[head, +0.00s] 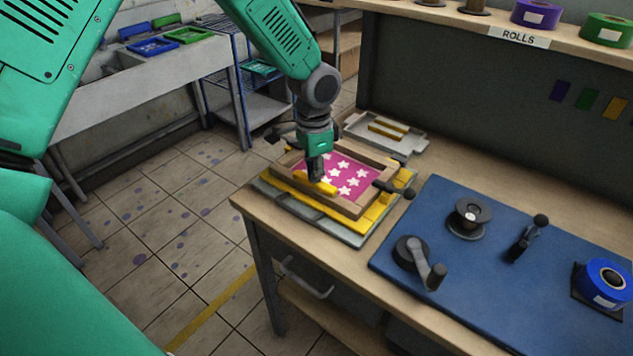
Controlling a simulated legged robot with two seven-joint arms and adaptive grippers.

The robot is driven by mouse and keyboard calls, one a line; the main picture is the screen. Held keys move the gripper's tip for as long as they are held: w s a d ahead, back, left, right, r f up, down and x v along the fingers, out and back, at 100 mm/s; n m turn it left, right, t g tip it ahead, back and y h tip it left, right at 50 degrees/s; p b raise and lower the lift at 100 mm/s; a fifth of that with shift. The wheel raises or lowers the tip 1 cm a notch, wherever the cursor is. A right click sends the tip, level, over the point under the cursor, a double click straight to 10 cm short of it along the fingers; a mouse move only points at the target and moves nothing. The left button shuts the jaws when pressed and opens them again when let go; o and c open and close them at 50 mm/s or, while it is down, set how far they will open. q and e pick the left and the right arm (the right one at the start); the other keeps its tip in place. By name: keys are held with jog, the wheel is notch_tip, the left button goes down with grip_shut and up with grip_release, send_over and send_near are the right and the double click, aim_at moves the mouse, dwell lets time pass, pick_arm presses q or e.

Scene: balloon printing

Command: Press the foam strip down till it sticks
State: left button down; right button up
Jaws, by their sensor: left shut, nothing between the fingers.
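A wooden frame (346,207) with a magenta panel of white stars (352,184) lies on the near left end of the bench. A short yellow foam strip (325,188) lies inside the frame, along the panel's left part. My left gripper (317,178) points down over this strip, with its fingers shut and empty. The fingertips look to be at or just above the strip; I cannot tell if they touch it. The gripper hides part of the strip. My right gripper is not in view.
A pale tray (417,147) with yellow strips stands behind the frame. Yellow bars and a dark handle (393,190) flank the frame. To the right, a blue mat (480,305) carries a crank (420,260), a spool stand (469,216) and a blue roll (606,282).

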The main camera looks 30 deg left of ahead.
pick_arm(q)
jog(key=shift+s+f+p, duration=0.1)
jog(key=shift+f+p, duration=0.05)
jog(key=shift+p, duration=0.15)
dwell(0.6)
dwell(0.8)
notch_tip(320, 180, up, 8)
jog(key=p, duration=0.7)
jog(key=shift+p, duration=0.35)
